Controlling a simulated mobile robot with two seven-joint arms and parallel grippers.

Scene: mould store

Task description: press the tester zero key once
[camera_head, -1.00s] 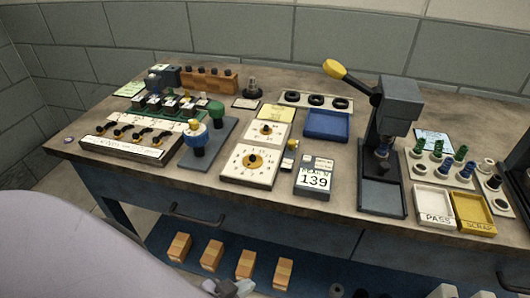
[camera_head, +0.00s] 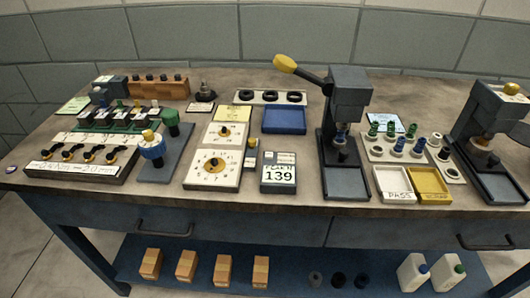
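The tester (camera_head: 278,173) is a small grey box with a white display reading 139, near the front middle of the bench. Small keys or labels show along its top edge, too small to tell which is the zero key. A small black post with a yellow top (camera_head: 251,151) stands just left of it. Neither of my grippers shows in the head view, and nothing touches the tester.
The bench (camera_head: 300,210) is crowded. A white dial panel (camera_head: 213,166) is left of the tester, a blue tray (camera_head: 284,120) behind it, and a lever press (camera_head: 346,130) with a yellow-knobbed handle to its right. White (camera_head: 392,197) and yellow (camera_head: 441,197) trays stand farther right.

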